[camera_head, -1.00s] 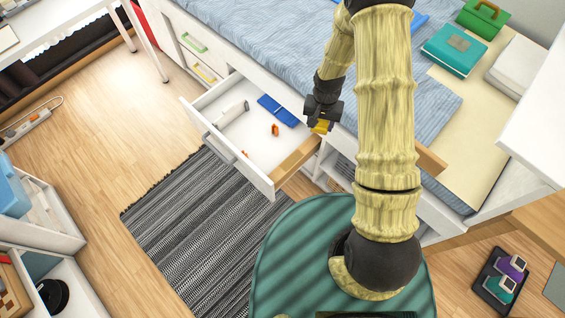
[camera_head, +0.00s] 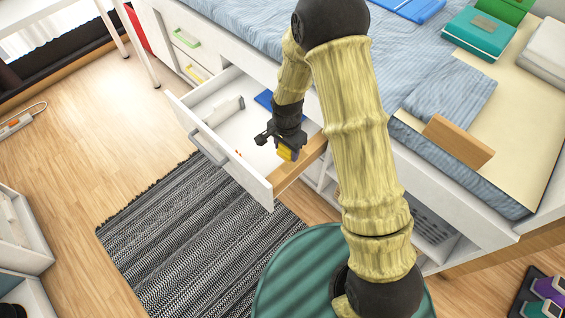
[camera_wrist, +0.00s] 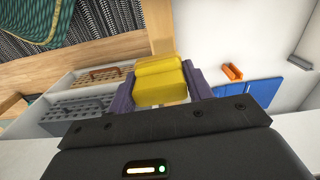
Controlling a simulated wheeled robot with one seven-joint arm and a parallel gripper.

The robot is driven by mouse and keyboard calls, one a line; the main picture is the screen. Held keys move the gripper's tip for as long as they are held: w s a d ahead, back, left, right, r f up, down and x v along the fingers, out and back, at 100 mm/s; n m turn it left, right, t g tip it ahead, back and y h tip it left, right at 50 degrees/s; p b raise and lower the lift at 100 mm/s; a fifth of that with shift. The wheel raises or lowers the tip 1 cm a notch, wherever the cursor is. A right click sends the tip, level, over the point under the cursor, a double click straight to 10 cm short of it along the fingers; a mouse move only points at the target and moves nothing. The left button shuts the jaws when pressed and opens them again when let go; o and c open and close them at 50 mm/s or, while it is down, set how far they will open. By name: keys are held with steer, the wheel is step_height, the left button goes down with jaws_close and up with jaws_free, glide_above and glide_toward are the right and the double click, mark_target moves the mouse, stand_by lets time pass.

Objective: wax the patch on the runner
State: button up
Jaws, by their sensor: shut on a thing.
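My gripper (camera_head: 284,146) is shut on a yellow block (camera_head: 289,155), apparently the wax. In the wrist view the block (camera_wrist: 160,82) sits between the two dark purple-grey fingers. The open white drawer (camera_head: 232,168) extends from under the bed. Its right side carries a bare wooden strip (camera_head: 302,167), which seems to be the runner. The gripper and block are just left of this strip, over the drawer; I cannot tell whether the block touches it. No distinct patch can be made out on the strip.
The drawer holds a blue flat item (camera_wrist: 282,92), an orange piece (camera_wrist: 232,72) and a pale item (camera_head: 226,108). A wooden block (camera_head: 458,142) stands on the bed's edge. A striped rug (camera_head: 190,235) lies in front of the drawer.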

steer(key=shift+s+a+f+b, duration=0.1)
steer(key=shift+a+f+b, duration=0.2)
steer(key=shift+f, duration=0.25)
steer(key=shift+s+a+f+b, duration=0.1)
steer(key=shift+a+f+b, duration=0.2)
steer(key=shift+f, duration=0.2)
steer(key=shift+r+m, duration=0.1)
steer(key=shift+m, duration=0.2)
